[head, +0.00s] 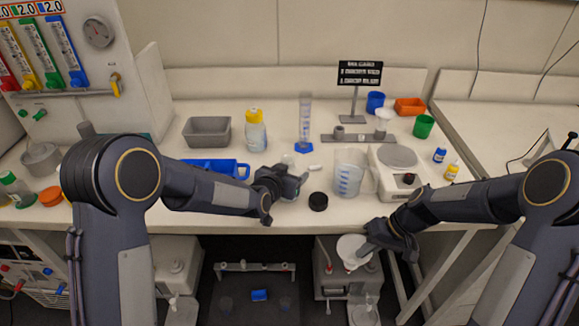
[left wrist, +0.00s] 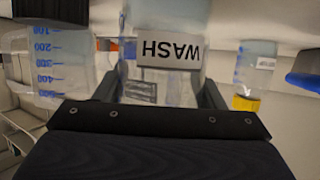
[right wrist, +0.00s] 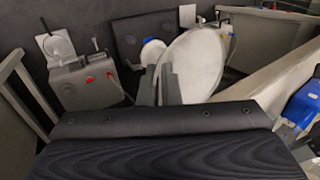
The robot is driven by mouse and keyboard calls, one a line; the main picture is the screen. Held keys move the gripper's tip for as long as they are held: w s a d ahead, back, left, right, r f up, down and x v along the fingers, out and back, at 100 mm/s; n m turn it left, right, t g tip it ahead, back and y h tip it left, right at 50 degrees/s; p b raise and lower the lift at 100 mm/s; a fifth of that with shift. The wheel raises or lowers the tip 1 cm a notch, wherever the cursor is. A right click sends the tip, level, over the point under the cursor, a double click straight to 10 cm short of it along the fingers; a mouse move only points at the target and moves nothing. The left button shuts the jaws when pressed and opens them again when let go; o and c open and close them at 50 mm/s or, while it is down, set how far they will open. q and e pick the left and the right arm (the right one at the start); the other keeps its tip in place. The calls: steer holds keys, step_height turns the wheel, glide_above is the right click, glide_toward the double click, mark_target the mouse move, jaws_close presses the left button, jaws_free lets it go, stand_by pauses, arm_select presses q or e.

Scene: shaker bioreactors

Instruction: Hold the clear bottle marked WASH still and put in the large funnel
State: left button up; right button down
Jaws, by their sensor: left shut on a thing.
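My left gripper (head: 291,184) is shut on the clear WASH bottle (left wrist: 170,75), around its sides, on the bench. The WASH label shows upside down in the left wrist view; in the head view the gripper hides much of the bottle. My right gripper (head: 374,238) is in front of the bench edge and lower than the bench top. Its fingers (right wrist: 158,85) are close together at the edge of the large white funnel (right wrist: 195,62), which they hold in the air. The funnel (head: 354,248) also shows in the head view, its wide mouth facing up.
A black cap (head: 318,201) lies right of the bottle. A graduated beaker (head: 349,173) and a balance (head: 398,160) stand further right. Behind are a cylinder (head: 304,125), a yellow-capped bottle (head: 255,130) and a grey tray (head: 207,131). A blue rack (head: 215,168) lies left.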

steer(key=a+r+m+t, duration=0.2)
steer(key=a+r+m, duration=0.2)
steer(key=a+r, duration=0.9)
step_height(320, 180, up, 12)
steer(key=w+a+m+t, duration=0.2)
steer(key=m, duration=0.1)
steer(key=w+a+r+m+t+h, duration=0.1)
steer(key=w+a+r+m+h, duration=0.15)
steer(key=w, duration=0.35)
steer(key=w+a+r+m+t+h, duration=0.1)
steer(key=w+r+m, duration=0.2)
steer(key=w, duration=0.3)
steer(key=shift+n+y, duration=0.25)
steer(key=shift+s+f, duration=0.15)
steer(key=shift+f, duration=1.95)
steer(key=shift+f, duration=1.35)
